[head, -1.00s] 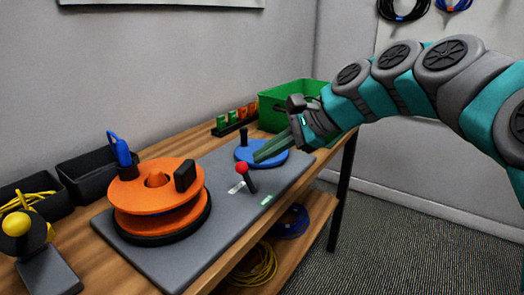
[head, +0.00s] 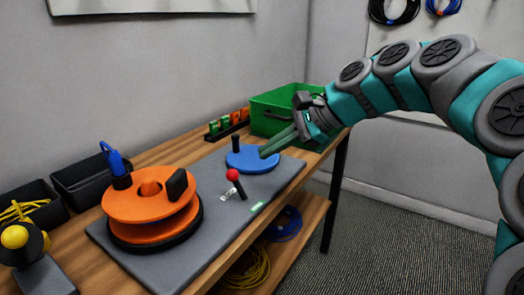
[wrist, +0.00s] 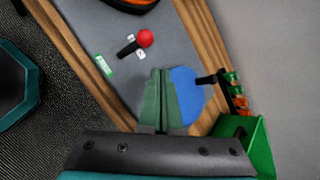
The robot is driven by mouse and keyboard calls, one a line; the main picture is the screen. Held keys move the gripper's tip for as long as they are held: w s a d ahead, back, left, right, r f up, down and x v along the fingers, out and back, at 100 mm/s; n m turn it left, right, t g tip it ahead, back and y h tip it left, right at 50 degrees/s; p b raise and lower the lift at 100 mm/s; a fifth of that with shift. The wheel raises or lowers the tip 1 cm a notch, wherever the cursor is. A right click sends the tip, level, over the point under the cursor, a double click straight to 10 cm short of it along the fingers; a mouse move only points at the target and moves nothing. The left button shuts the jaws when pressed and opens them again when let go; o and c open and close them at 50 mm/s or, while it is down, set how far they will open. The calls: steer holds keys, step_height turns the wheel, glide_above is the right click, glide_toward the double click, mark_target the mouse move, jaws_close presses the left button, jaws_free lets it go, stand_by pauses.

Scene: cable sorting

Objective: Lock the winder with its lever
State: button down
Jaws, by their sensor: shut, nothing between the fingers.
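The winder is an orange reel (head: 125,206) with a black crank knob (head: 176,185), on a grey board (head: 215,236). Its lever (head: 233,175) has a red ball on a short black shaft and stands tilted beside the reel, next to a small white label. The lever's red ball also shows in the wrist view (wrist: 145,38), where only the reel's edge (wrist: 130,3) shows at the top. My gripper (head: 263,154), with green fingers, is shut and empty. It is over the blue disc's right side, apart from the lever. In the wrist view its fingertips (wrist: 160,72) lie beside the blue disc.
A blue disc (head: 248,160) with a black peg sits on the board behind the lever. A green bin (head: 270,115) and a rack of small coloured blocks (head: 228,123) stand farther back. Black trays (head: 80,182) and a yellow-balled device (head: 15,238) are at left.

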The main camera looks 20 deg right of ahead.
step_height(320, 180, up, 10)
steer(key=w+d, duration=0.1)
steer(key=w, duration=0.1)
steer(key=shift+w, duration=0.4)
steer(key=shift+f, duration=0.1)
stand_by(0.3)
